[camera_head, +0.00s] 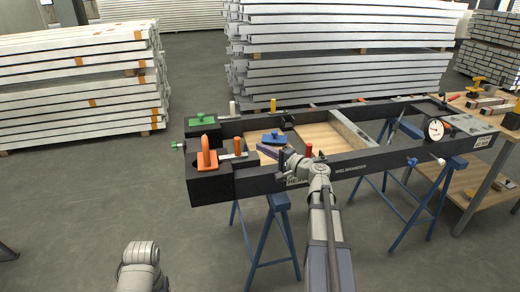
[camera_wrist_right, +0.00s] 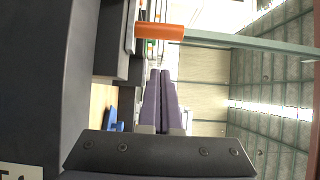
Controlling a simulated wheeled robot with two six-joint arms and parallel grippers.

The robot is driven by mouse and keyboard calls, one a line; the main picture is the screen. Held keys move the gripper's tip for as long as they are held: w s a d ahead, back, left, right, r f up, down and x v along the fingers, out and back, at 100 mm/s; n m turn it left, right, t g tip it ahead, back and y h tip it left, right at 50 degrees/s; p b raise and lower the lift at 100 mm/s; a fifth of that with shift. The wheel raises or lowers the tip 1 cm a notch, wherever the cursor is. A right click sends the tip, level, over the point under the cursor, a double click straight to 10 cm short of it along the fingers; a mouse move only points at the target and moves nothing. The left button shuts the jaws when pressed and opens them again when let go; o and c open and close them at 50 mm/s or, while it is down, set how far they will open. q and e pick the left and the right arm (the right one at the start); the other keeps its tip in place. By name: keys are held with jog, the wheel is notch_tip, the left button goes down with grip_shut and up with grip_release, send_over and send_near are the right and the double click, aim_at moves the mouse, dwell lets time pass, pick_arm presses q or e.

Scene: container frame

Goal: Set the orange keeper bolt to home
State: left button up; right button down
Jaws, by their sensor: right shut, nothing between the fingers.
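The orange keeper bolt shows as an upright orange piece (camera_head: 206,155) on the black block at the frame's left end, with a smaller orange knob (camera_head: 238,146) to its right. In the right wrist view an orange cylinder (camera_wrist_right: 160,31) sits at the end of a grey-green bar. My right gripper (camera_head: 260,148) points left towards the knob from just right of it. Its two purple-grey fingers (camera_wrist_right: 160,73) are together and empty, with a visible space before the orange cylinder. Only a pale link of my left arm shows at the bottom left; its gripper is out of view.
The long black frame (camera_head: 350,165) rests on blue trestles (camera_head: 280,235). A green clamp (camera_head: 202,119), yellow peg (camera_head: 273,104), blue handle (camera_head: 274,138), red knob (camera_head: 309,150) and dial gauge (camera_head: 435,130) are on or around it. A wooden bench (camera_head: 470,185) stands right.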

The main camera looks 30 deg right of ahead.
jog(key=v, duration=0.9)
jog(key=shift+w+a+r, duration=0.1)
jog(key=shift+a, duration=0.1)
jog(key=s+a+f+n+g+y+p, duration=0.1)
jog(key=a+n+g+p, duration=0.35)
jog(key=a, duration=0.85)
jog(key=s+a+f+n+g+y+p, duration=0.15)
jog(key=a+n+g+p, duration=0.35)
jog(key=a, duration=0.7)
jog(key=s+a+r+n+g+h+p, duration=0.2)
jog(key=s+a+n+g+h+p, duration=0.5)
jog(key=s+a+h+p, duration=0.3)
jog(key=s+a+n+p, duration=0.1)
jog(key=s+p, duration=0.1)
jog(key=s, duration=0.2)
jog(key=shift+s+a+r+g, duration=0.25)
jog(key=shift+s+a+g, duration=0.05)
jog(key=shift+s+g, duration=0.05)
